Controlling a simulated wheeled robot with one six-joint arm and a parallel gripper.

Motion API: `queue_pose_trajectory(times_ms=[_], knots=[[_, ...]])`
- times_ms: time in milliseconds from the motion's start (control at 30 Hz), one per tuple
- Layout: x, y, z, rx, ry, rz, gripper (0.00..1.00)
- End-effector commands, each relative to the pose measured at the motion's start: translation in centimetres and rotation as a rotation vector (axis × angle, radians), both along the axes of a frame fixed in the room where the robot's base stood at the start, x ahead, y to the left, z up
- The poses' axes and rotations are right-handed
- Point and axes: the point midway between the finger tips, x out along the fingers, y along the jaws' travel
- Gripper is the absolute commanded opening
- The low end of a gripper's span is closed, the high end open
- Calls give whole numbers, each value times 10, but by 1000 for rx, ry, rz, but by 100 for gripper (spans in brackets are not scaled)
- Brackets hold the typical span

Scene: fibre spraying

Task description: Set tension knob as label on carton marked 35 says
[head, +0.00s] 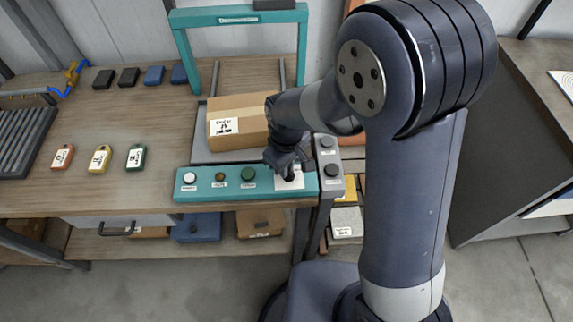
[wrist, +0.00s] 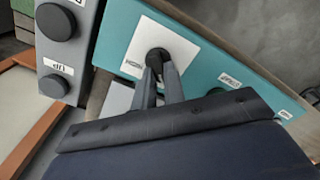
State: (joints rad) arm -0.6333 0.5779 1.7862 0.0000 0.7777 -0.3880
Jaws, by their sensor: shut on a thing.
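The tension knob (wrist: 154,56) is a small dark knob on a white plate (wrist: 180,48) at one end of the teal panel. My gripper (wrist: 162,72) comes down onto it, with its two fingers closed on either side. In the head view my gripper (head: 289,173) is over the white plate (head: 293,184) and largely hides the knob. The knob's setting cannot be read. A brown carton (head: 255,108) with a white label (head: 224,126) stands behind the panel, partly hidden by my arm. The print on its label is too small to read.
The teal panel (head: 205,190) also carries a white button (head: 189,178), a brown one (head: 219,177) and a green one (head: 248,174). A grey box (head: 328,165) with dark knobs adjoins its right end. A teal frame (head: 187,60) arches behind the carton. Tags lie at left.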

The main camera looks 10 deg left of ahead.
Motion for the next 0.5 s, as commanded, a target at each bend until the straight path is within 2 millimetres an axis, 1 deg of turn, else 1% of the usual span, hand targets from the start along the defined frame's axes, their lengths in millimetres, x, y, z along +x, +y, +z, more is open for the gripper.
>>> queue_pose_trajectory(times_ms=[267,500], knots=[[0,0,0,1,-1,-17,0],[1,-1,-1,0,0,-120,0]])
